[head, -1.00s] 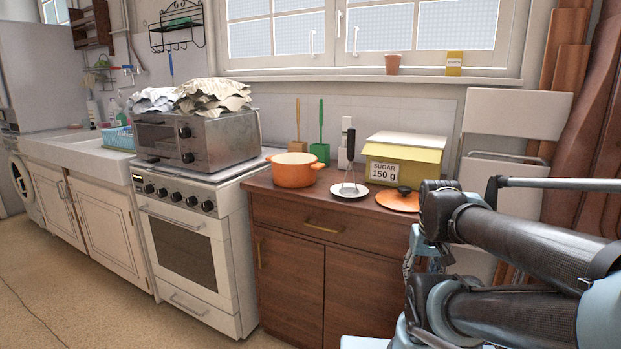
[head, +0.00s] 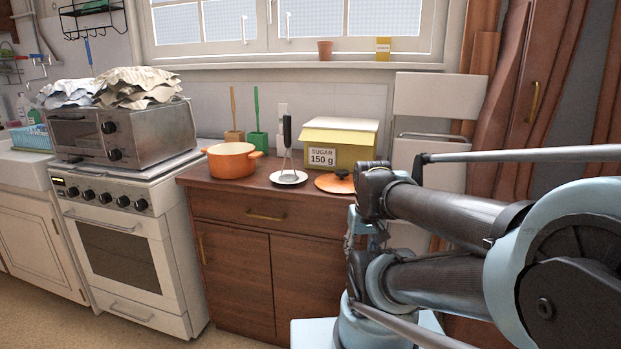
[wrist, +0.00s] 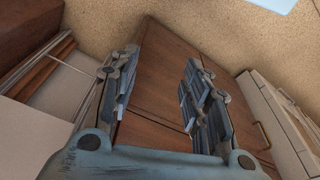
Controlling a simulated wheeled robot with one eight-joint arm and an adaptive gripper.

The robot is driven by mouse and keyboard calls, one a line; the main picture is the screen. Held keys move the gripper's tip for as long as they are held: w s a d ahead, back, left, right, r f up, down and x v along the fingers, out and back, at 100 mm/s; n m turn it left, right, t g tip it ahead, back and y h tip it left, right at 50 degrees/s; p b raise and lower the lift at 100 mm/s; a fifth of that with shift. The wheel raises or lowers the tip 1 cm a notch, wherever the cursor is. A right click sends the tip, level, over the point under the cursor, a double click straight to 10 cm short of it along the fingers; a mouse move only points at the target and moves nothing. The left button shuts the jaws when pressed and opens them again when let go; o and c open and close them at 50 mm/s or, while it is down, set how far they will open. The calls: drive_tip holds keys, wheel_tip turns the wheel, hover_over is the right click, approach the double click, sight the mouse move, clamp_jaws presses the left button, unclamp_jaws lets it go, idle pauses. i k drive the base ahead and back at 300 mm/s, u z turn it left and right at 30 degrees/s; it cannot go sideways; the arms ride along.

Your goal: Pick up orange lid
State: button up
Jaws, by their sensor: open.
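The orange lid (head: 335,184) with a dark knob lies flat on the right part of the brown dresser top (head: 250,183), in front of the yellow sugar box. My arm hides a little of the space at its right. In the wrist view my gripper (wrist: 160,95) is open and empty, its two fingers wide apart, with the brown dresser front (wrist: 165,65) beyond them. The lid does not show in the wrist view. In the head view the gripper is mostly hidden by my arm, right of the dresser.
The sugar box (head: 340,145) stands behind. A stove (head: 130,250) adjoins the dresser's left; a folded white chair (head: 438,97) stands right.

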sight(340, 181)
drive_tip(key=z, duration=0.3)
drive_tip(key=k, duration=1)
drive_tip(key=z, duration=0.3)
